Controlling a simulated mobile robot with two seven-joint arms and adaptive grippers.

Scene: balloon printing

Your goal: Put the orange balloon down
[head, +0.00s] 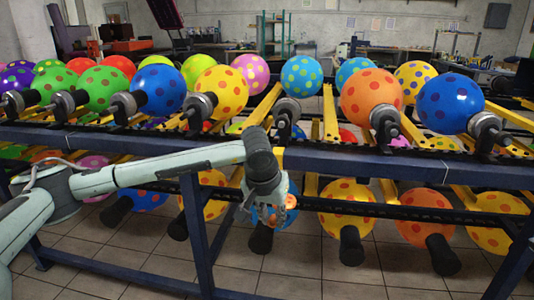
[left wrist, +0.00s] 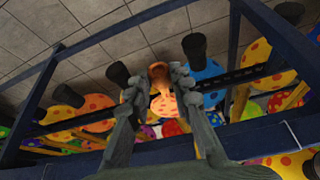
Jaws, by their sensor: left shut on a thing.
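My left gripper (head: 278,200) reaches down in front of the dark blue front rail of the balloon rack. It is shut on a small orange balloon (head: 291,201), whose edge shows beside the fingers. The fingers hide part of the balloon. I cannot tell whether it touches the rack. My right gripper is in neither view.
The rack's blue front rail (head: 350,161) runs behind my left arm. Inflated dotted balloons, such as an orange one (head: 370,94) and a blue one (head: 450,104), sit on the upper row. A lower row hangs below, with a blue balloon (left wrist: 203,70) close to the gripper. Tiled floor lies in front.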

